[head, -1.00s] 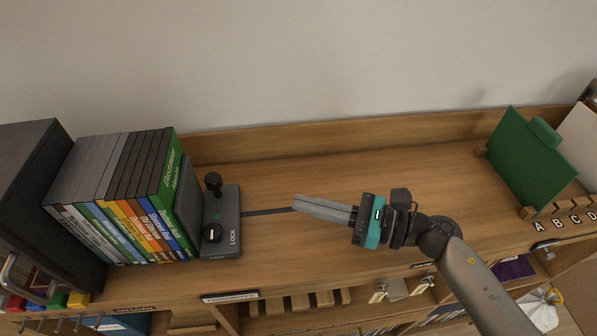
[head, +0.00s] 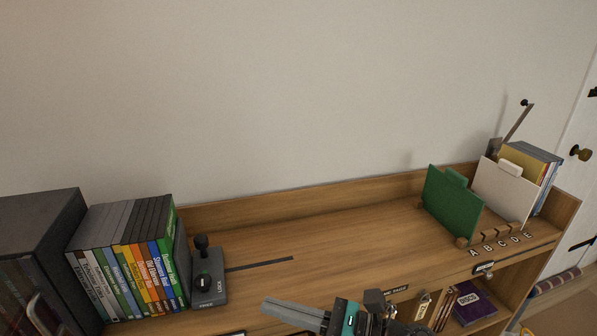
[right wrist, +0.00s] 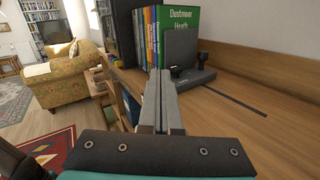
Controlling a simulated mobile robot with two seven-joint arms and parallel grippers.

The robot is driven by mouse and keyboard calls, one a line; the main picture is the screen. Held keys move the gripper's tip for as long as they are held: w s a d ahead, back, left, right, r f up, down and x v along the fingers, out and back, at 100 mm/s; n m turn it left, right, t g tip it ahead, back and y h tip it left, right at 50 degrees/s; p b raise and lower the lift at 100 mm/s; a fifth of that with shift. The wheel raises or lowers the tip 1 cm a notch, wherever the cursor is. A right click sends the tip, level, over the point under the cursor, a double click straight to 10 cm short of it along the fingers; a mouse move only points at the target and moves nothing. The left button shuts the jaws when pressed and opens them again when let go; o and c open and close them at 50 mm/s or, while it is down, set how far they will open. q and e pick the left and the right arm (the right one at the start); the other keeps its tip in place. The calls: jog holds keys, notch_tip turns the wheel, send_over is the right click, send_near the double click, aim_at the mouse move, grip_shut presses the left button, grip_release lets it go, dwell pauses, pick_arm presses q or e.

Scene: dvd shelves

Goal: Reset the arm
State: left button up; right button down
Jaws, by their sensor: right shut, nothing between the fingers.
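My right gripper (head: 268,306) is low in the head view, in front of the wooden shelf top (head: 330,240). Its fingers are shut with nothing between them and point left. In the right wrist view the closed fingers (right wrist: 158,84) point toward the row of DVD cases (right wrist: 176,35) and the dark lock bookend, and no contact shows. The bookend (head: 208,287) with its black knob stands at the right end of the upright DVD cases (head: 125,262). My left gripper is not in view.
A dark box (head: 40,225) stands left of the cases. A green divider (head: 452,205) and a white divider (head: 502,190) stand at the right by lettered slots. The middle of the shelf top is clear. A yellow armchair (right wrist: 75,82) shows beyond the shelf.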

jog(key=w+d+r+m+t+h, duration=0.2)
jog(key=w+d+m+t+h, duration=0.3)
jog(key=m, duration=0.6)
jog(key=w+d+r+m+t+h, duration=0.2)
jog(key=w+d+m+t+h, duration=0.15)
jog(key=m+t, duration=0.5)
jog(key=s+d+f+m+g+h, duration=0.6)
jog(key=d+f+m+h, duration=0.4)
jog(key=m, duration=0.8)
jog(key=s+f+m+g, duration=0.4)
jog(key=s+m+g, duration=0.1)
jog(key=s, duration=0.4)
jog(key=s+f+m+g, duration=0.3)
jog(key=s+m+g, duration=0.15)
jog(key=s, duration=0.45)
notch_tip(320, 180, down, 24)
jog(key=s+g+b, duration=0.1)
jog(key=s+b, duration=0.1)
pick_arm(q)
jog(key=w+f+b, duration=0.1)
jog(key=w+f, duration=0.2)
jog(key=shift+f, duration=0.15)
pick_arm(e)
jog(key=s+d+f+g, duration=0.1)
jog(key=s+d+f, duration=0.2)
jog(key=s+f, duration=1.2)
jog(key=shift+s+f+y, duration=0.15)
jog(key=shift+f+y, duration=0.2)
